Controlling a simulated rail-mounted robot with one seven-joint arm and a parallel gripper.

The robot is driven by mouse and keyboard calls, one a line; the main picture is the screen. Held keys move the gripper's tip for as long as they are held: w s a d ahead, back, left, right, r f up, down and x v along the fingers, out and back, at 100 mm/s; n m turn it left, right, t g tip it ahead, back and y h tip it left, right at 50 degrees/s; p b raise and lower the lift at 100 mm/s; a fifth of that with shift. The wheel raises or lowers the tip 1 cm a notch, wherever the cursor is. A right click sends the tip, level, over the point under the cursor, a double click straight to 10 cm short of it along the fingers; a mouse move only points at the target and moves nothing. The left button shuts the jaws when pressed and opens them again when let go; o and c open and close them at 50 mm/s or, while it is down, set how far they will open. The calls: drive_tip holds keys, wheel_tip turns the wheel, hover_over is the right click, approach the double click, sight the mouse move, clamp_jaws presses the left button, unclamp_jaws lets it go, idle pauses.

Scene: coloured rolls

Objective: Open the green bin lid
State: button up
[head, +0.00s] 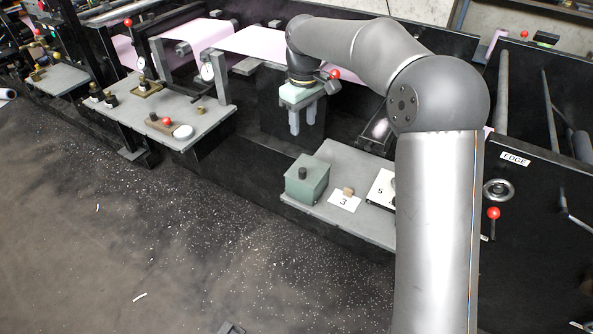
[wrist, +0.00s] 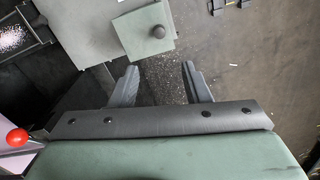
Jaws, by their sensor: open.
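The green bin (head: 307,187) is a small box with a dark round knob (head: 303,173) on its lid. It stands at the left end of a grey shelf, and its lid looks shut. In the wrist view the lid (wrist: 137,38) and its knob (wrist: 158,31) show near the top, beyond the fingertips. My gripper (head: 303,124) points down, open and empty, above and behind the bin in the head view. In the wrist view its two fingers (wrist: 160,78) are apart with only floor between them. Nothing touches the knob.
The grey shelf (head: 340,222) also bears a white card marked 3 (head: 343,203) with a small brown block (head: 348,192), and a white card marked 5 (head: 381,188). A red-knobbed lever (head: 334,74) is close to my gripper. Black machine panels stand behind.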

sight(302, 169)
wheel_tip(302, 169, down, 17)
drive_tip(key=shift+f, duration=0.1)
idle(0.3)
drive_tip(key=shift+c, duration=0.3)
clamp_jaws()
